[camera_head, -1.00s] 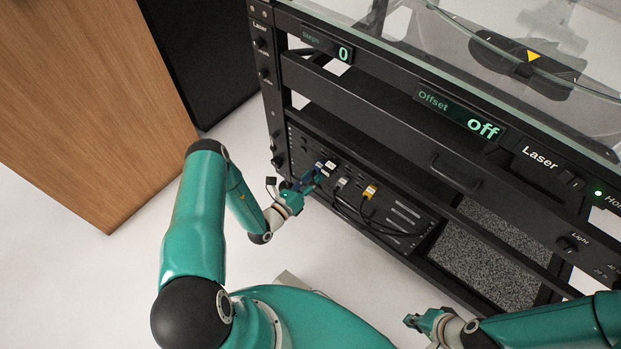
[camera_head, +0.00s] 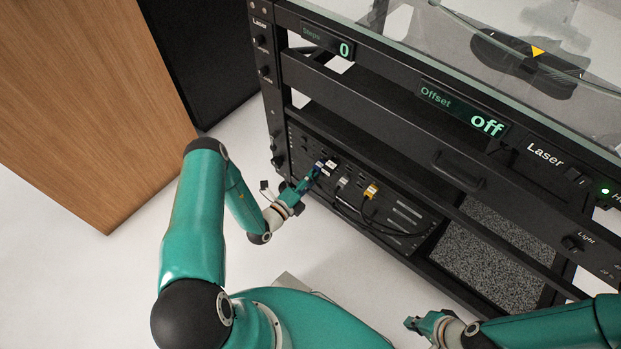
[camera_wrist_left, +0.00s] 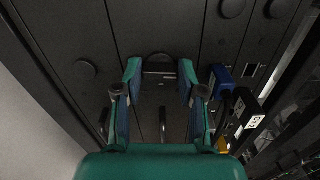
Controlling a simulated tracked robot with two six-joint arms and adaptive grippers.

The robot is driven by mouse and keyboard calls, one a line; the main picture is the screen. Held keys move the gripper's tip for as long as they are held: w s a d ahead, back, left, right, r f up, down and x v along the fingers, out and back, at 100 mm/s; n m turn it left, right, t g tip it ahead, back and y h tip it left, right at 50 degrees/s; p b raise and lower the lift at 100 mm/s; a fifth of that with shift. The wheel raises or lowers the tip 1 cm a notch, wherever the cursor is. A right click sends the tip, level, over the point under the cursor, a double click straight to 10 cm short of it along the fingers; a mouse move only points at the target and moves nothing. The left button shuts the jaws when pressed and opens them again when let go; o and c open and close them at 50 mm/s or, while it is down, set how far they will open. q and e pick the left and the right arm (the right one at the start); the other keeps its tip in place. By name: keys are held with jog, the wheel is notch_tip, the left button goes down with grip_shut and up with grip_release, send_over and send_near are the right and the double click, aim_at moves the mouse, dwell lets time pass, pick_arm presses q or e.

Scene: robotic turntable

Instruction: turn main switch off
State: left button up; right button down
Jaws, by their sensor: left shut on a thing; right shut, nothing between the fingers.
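My left gripper (camera_head: 305,184) reaches the lower panel of the black rack (camera_head: 365,110), left of the plugged cables. In the left wrist view, its fingertips (camera_wrist_left: 160,74) are set wide, one on each side of a dark, wide part (camera_wrist_left: 160,68) against the panel. The gripper is shut on this part. Its shape is hard to make out, and I cannot tell for certain that it is the main switch. In the head view the gripper hides it. My right gripper (camera_head: 410,322) is shut and empty, low at the right, apart from the rack.
A blue plug (camera_wrist_left: 222,78) sits close to the right finger. White and yellow plugs (camera_head: 370,191) with hanging black cables are further right. The displays read 0 (camera_head: 344,50) and off (camera_head: 486,127). A green light (camera_head: 605,191) glows. A wooden cabinet (camera_head: 85,110) stands left.

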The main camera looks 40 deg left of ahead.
pick_arm(q)
jog(key=shift+a+f+n, duration=0.1)
jog(key=shift+a+n, duration=0.1)
jog(key=shift+n, duration=0.4)
jog(key=o, duration=0.9)
jog(key=shift+o, duration=1.2)
jog(key=shift+d, duration=0.1)
jog(key=s, duration=1.2)
jog(key=shift+a, duration=0.45)
